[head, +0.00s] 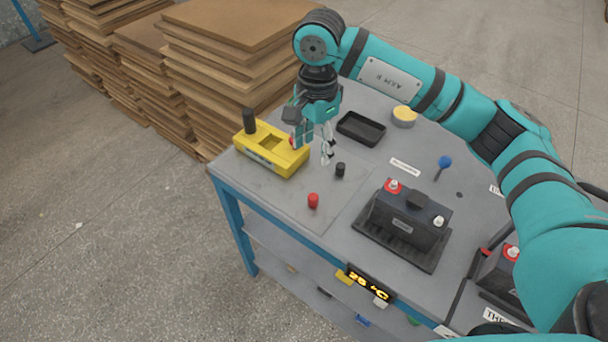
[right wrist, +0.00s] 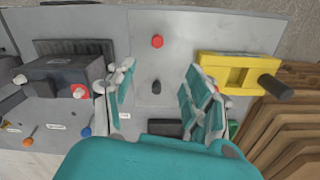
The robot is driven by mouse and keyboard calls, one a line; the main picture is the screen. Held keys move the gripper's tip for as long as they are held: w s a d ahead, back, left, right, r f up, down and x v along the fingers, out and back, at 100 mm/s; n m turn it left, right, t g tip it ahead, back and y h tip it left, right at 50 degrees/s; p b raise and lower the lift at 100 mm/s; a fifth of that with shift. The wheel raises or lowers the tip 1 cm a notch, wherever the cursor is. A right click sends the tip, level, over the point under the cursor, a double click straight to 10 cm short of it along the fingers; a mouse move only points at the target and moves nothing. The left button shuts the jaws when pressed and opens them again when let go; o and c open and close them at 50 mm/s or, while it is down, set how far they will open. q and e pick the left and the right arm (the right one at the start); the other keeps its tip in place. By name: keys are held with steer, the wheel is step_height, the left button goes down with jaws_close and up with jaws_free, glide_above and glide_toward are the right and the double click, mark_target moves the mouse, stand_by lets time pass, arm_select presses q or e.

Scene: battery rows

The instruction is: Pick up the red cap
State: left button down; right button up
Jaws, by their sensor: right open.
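The small red cap (head: 313,201) stands on the grey mat near the front edge of the workbench. It also shows in the right wrist view (right wrist: 157,41), far beyond the gap between the fingertips. My right gripper (head: 315,147) is open and empty, above the bench behind the red cap and close to the yellow device. In the right wrist view its two fingers (right wrist: 160,70) are spread wide. My left gripper is not in view.
The yellow device (head: 270,150) with a black post stands left of the gripper. A black battery (head: 410,218) with red and white terminals sits right of the red cap. A black tray (head: 361,128) and a yellow round item (head: 405,115) lie behind. Clear mat surrounds the red cap.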

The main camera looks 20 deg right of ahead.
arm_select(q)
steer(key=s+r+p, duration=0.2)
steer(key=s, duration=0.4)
arm_select(e)
glide_above(313, 196)
steer(key=f, duration=0.8)
steer(key=shift+s+d+f, duration=0.1)
steer(key=shift+s+f, duration=0.15)
steer(key=shift+s, duration=0.15)
step_height(313, 196, down, 3)
steer(key=shift+w+f+p, duration=0.1)
steer(key=shift+w+p, duration=0.05)
steer(key=shift+p, duration=0.35)
step_height(313, 196, down, 4)
steer(key=shift+w+f+p, duration=0.15)
steer(key=shift+p, duration=0.6)
steer(key=shift+f, duration=0.2)
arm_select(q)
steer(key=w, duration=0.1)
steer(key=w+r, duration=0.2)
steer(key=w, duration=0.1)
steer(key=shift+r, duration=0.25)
arm_select(e)
steer(key=c, duration=0.8)
